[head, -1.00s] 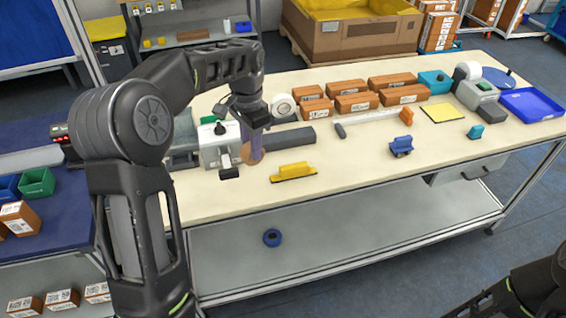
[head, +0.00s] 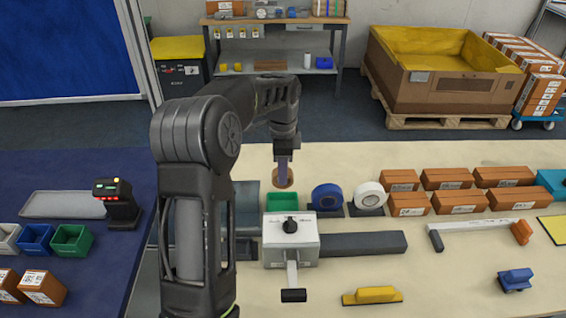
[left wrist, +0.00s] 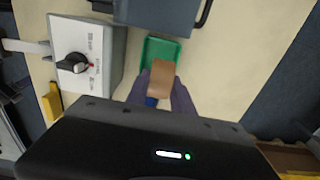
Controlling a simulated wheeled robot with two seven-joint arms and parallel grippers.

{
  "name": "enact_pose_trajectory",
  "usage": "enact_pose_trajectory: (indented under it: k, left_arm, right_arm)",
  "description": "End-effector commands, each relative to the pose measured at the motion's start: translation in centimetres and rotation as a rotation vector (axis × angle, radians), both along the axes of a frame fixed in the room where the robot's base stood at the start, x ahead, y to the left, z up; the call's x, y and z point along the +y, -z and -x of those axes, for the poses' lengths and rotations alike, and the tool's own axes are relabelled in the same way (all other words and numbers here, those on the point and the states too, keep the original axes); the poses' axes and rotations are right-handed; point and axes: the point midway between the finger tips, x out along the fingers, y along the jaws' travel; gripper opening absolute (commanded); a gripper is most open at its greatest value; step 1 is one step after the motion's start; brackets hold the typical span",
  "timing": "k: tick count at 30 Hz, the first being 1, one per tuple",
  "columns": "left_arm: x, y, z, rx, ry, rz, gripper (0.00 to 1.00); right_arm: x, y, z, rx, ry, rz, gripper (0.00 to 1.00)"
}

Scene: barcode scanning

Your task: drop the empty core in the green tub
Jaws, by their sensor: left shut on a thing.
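My left gripper (head: 283,165) is shut on the empty core (head: 284,179), a short tan cardboard ring. It holds the core in the air just above and behind the green tub (head: 282,202) in the head view. In the left wrist view the core (left wrist: 162,73) sits between the purple fingers and overlaps the tub (left wrist: 158,50), which lies below it. The tub is a small open box on the table behind the grey-white machine. Its inside is partly hidden by the core in the wrist view. My right gripper is not in view.
The grey-white machine (head: 291,242) with a black knob stands in front of the tub. A blue tape roll (head: 326,197) and a white roll (head: 369,197) stand to its right. Brown boxes (head: 460,203) stand further right. A dark grey unit (head: 246,202) is left of the tub.

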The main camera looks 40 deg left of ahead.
Motion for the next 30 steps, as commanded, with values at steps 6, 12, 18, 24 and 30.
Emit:
enact_pose_trajectory:
  k: [6, 12, 18, 24, 30]
  left_arm:
    - [0.0, 0.0, 0.0, 0.000, -0.001, 0.000, 0.00]
    - [0.0, 0.3, 0.0, 0.000, -0.001, 0.000, 0.00]
    - [0.0, 1.6, 0.0, 0.001, -0.001, 0.000, 0.00]
    - [0.0, 3.9, 0.0, 0.001, -0.001, 0.001, 0.00]
    - [0.0, 6.4, 0.1, 0.001, -0.001, 0.001, 0.00]
  right_arm:
    - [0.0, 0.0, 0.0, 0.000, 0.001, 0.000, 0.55]
    - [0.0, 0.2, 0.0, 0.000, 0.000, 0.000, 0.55]
    - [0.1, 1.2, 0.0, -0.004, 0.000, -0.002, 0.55]
    - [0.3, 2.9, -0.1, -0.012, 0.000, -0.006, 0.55]
    - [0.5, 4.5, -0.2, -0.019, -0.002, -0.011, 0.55]
